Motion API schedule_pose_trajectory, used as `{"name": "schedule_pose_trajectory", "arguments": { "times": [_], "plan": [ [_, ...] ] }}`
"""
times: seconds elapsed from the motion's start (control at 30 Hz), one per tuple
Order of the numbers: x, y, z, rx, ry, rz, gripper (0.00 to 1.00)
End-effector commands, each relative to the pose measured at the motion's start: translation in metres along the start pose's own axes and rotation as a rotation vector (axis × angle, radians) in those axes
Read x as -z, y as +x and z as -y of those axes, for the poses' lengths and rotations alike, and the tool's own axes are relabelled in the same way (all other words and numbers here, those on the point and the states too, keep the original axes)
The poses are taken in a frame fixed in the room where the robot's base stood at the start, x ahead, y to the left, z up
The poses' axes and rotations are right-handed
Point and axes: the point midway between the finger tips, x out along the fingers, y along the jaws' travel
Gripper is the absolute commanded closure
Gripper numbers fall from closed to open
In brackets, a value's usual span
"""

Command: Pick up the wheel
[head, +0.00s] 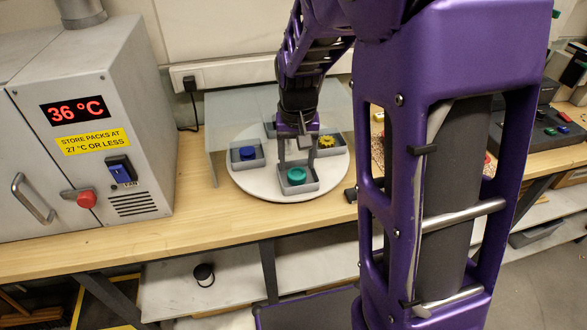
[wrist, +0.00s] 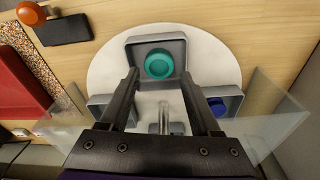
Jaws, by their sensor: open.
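A teal round piece (head: 296,175), which looks wheel-like, sits in a grey tray (head: 312,186) at the front of a white round turntable (head: 255,188). A blue round piece (head: 247,153) and a yellow toothed piece (head: 327,141) sit in other trays; I cannot tell which piece is the wheel. My gripper (head: 297,160) points down over the turntable, close behind the teal piece. In the wrist view my gripper (wrist: 160,78) is open and empty, its fingertips either side of the teal piece's (wrist: 160,64) near edge. Their height above it is unclear.
A clear guard (head: 228,110) stands around the turntable's back and left. A metal pin (wrist: 165,118) shows between my fingers. A grey oven-like cabinet (head: 140,150) reading 36 °C stands left. Bare wooden bench (head: 190,225) lies in front.

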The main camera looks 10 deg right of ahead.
Motion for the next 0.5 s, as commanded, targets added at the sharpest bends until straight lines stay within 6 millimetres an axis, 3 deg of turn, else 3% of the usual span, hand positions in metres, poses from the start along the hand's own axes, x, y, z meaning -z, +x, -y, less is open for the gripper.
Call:
{"name": "schedule_pose_trajectory", "arguments": {
  "times": [0.2, 0.5],
  "plan": [
    [0.001, 0.035, -0.002, -0.002, 0.001, 0.005, 0.36],
    [0.002, 0.044, -0.001, -0.001, 0.001, 0.001, 0.36]
  ]
}}
